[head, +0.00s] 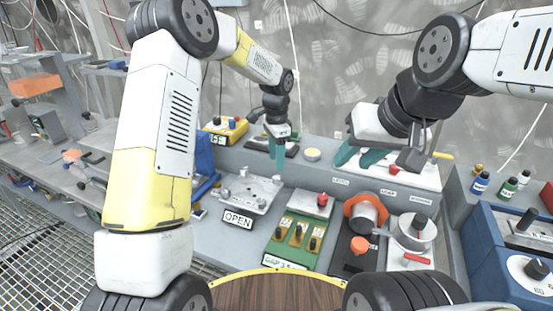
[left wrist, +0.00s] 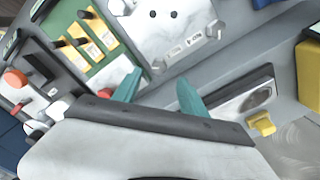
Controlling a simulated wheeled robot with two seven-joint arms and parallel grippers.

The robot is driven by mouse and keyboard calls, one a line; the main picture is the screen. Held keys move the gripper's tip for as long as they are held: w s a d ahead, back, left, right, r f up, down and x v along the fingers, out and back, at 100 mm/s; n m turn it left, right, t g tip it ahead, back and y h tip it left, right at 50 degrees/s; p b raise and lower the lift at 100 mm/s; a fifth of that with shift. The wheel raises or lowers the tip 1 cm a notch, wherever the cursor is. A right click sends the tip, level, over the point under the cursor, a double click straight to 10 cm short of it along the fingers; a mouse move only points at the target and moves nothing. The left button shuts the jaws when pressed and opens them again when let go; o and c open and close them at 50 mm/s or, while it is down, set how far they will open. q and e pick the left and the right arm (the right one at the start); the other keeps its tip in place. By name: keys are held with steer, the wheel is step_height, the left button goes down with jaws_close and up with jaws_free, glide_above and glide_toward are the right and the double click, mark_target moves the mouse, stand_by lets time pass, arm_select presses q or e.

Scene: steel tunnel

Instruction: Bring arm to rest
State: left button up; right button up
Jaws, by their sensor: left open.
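My left gripper (head: 277,152) hangs with teal fingers pointing down over the back of the grey workbench, behind the metal plate (head: 247,192). In the left wrist view its two fingers (left wrist: 158,92) stand apart with nothing between them. My right gripper (head: 360,156) is at the right, above the raised white ledge (head: 395,178) at the back. Its teal fingers look spread, with nothing seen between them. The left arm bends from the lower left up and over to its gripper; the right arm comes in from the upper right.
The bench carries an OPEN label (head: 237,219), a green panel (head: 295,240), an orange ring fixture (head: 365,213) and a steel cylinder fixture (head: 415,231). A yellow control box (head: 225,130) stands behind left. A blue device (head: 520,255) and bottles (head: 508,188) are at right.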

arm_select(q)
steer(key=shift+r, duration=0.45)
steer(key=shift+s+a+r, duration=0.1)
steer(key=shift+r, duration=0.25)
steer(key=s+a+r+n+t, duration=0.1)
steer(key=s+a+r+n, duration=0.25)
steer(key=s+r, duration=0.3)
steer(key=s+a+r+n+t, duration=0.2)
steer(key=s+a+r, duration=0.3)
steer(key=r, duration=0.3)
steer(key=s+a+r+n+t+h, duration=0.1)
steer(key=s+n, duration=0.3)
steer(key=s, duration=0.5)
steer(key=s+a+r+n+t+h, duration=0.1)
steer(key=s+a+r+n+t, duration=0.1)
steer(key=s, duration=0.7)
steer(key=shift+a+n, duration=0.85)
steer(key=shift+a, duration=0.25)
